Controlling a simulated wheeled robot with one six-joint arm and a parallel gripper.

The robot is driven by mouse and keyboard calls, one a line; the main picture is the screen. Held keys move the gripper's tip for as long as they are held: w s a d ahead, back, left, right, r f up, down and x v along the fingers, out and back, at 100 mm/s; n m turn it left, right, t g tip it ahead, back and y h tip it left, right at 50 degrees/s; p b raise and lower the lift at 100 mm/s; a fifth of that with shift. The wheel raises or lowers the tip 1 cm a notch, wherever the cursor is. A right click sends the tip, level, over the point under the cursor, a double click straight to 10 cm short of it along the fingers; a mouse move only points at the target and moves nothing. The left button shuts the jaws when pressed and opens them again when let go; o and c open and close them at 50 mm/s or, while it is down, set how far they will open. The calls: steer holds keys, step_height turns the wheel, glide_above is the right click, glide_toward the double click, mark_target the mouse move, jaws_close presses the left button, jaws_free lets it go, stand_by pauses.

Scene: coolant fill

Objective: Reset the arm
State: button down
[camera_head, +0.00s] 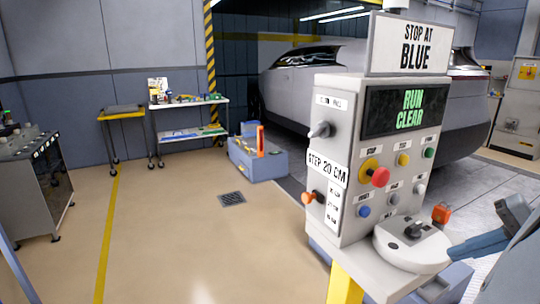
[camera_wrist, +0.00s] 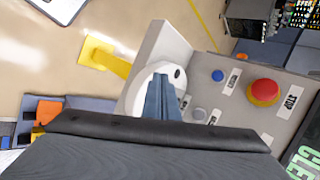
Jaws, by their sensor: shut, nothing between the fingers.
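My gripper (camera_head: 452,255) comes in from the right in the head view, beside the rounded grey shelf (camera_head: 400,258) at the front of the control box. In the wrist view its blue fingers (camera_wrist: 163,98) are together and empty, in front of a round white part. A dark knob (camera_head: 413,230) sits on the shelf. The control box (camera_head: 345,180) carries a red stop button (camera_head: 380,177), which also shows in the wrist view (camera_wrist: 264,92), and a blue button (camera_head: 364,211). Its screen (camera_head: 408,107) reads "RUN CLEAR". The sign (camera_head: 410,45) above reads "STOP AT BLUE". Contact between fingers and shelf cannot be told.
The box stands on a yellow post (camera_head: 343,288). A silver car (camera_head: 300,85) is parked behind it. A blue-grey bin (camera_head: 262,163) stands on the floor, near a drain grate (camera_head: 231,199). A cart (camera_head: 190,103) stands by the wall. The floor at left centre is clear.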

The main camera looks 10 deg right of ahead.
mark_target(378, 270)
steer(key=w+a+f+n+g+h, duration=0.2)
steer(key=a+n, duration=0.1)
steer(key=a, duration=0.7)
steer(key=w+a+f+n+g+h, duration=0.1)
steer(key=w+a+f+n+h, duration=0.1)
steer(key=a, duration=0.8)
steer(key=w+a+f+n+g+h, duration=0.1)
steer(key=a+n, duration=0.4)
steer(key=a, duration=0.5)
step_height(378, 270, down, 3)
steer(key=w+g, duration=0.1)
steer(key=w, duration=0.1)
steer(key=shift+w+a+r+g+h, duration=0.15)
steer(key=shift+w+a+g+h, duration=0.15)
steer(key=shift+w+h, duration=0.1)
steer(key=shift+s, duration=0.1)
